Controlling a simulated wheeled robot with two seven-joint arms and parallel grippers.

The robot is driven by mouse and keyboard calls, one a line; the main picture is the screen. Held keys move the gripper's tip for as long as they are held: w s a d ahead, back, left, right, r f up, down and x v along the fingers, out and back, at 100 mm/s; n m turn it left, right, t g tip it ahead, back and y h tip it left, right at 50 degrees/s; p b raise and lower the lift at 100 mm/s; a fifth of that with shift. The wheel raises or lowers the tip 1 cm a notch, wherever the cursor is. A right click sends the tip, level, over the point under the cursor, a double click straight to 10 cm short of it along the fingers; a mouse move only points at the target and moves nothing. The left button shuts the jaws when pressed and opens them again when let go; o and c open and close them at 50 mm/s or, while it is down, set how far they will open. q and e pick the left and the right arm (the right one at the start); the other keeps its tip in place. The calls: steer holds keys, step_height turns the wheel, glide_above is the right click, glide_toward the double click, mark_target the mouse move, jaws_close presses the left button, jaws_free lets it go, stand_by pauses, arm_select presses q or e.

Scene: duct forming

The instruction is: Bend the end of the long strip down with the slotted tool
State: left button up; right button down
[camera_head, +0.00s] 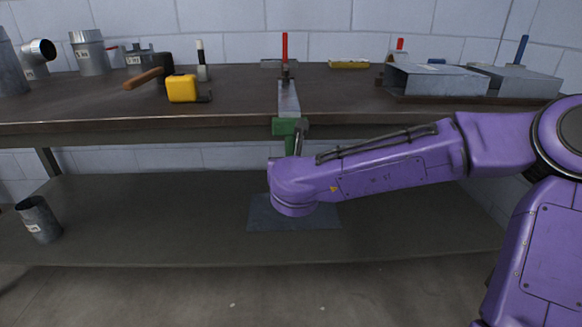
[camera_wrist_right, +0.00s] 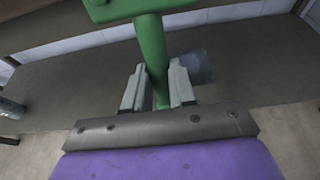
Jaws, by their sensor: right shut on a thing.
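The long strip (camera_head: 289,97) is a narrow grey metal piece lying on the bench and reaching its front edge. A red-handled clamp (camera_head: 285,55) stands over its far part. The green slotted tool (camera_head: 286,127) is at the strip's near end, its head at the bench edge and its handle hanging down. Whether the strip's end sits inside the slot is hidden. My right gripper (camera_wrist_right: 158,88) is shut on the tool's green handle (camera_wrist_right: 151,45), below the head. In the head view my right arm's wrist covers most of the gripper. My left gripper is out of view.
A yellow tape measure (camera_head: 182,89) and a hammer (camera_head: 150,76) lie left of the strip. Rectangular ducts (camera_head: 435,80) lie at the right. The lower shelf (camera_head: 130,225) holds a flat grey sheet (camera_head: 265,215) and a pipe piece (camera_head: 38,219).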

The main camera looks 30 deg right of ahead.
steer(key=shift+w+d+t+h+b, duration=0.3)
steer(key=shift+w+b, duration=0.1)
steer(key=shift+b, duration=0.2)
steer(key=shift+r, duration=0.15)
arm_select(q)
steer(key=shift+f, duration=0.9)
arm_select(e)
steer(key=shift+w, duration=0.1)
steer(key=shift+w+d+f+t+b, duration=0.25)
steer(key=shift+w+f+t+b, duration=0.1)
steer(key=shift+b, duration=0.85)
steer(key=shift+w+d+h, duration=0.1)
steer(key=shift+w+h, duration=0.05)
steer(key=shift+h, duration=0.15)
steer(key=shift+r, duration=0.25)
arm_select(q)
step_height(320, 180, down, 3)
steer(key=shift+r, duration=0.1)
